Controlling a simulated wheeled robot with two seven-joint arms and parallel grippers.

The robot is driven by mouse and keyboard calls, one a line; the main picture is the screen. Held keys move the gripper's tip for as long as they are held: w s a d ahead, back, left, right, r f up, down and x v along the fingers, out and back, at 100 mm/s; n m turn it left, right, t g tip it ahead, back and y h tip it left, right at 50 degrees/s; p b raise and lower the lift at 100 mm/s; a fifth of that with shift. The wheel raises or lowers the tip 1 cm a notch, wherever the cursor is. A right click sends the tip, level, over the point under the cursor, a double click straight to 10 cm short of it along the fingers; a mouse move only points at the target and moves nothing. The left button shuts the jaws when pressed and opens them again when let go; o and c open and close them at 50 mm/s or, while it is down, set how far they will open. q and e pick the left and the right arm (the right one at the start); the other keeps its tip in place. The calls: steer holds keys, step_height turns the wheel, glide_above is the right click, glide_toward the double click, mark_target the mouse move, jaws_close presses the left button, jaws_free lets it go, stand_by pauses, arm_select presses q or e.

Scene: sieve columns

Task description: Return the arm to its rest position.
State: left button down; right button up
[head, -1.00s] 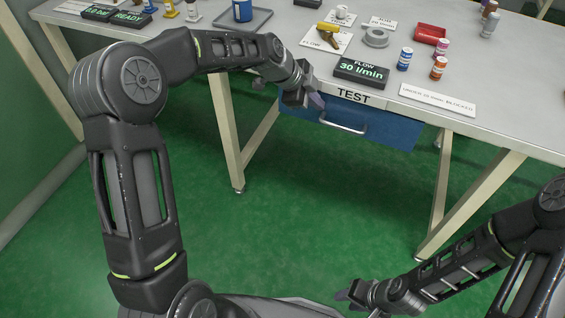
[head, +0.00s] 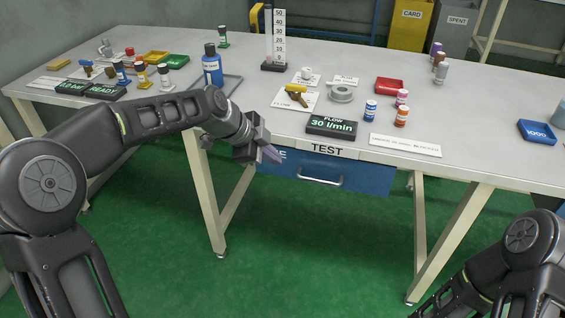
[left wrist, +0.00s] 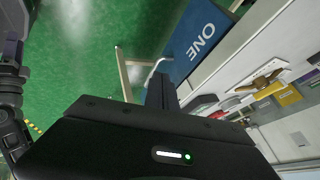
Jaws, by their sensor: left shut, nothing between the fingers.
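My left gripper (head: 268,154) is shut and empty. It is in front of the table's front edge, beside the left end of the blue drawer (head: 345,176) under the TEST label. I cannot tell from the head view whether it touches the drawer. In the left wrist view, the drawer front (left wrist: 205,40) shows lettering that reads ONE, and the dark gripper body fills the bottom. My right arm comes in at the lower right of the head view, but its gripper is out of frame.
Green floor (head: 310,250) in front of the table is open.

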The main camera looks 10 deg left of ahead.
arm_select(q)
steer(key=shift+v, duration=0.95)
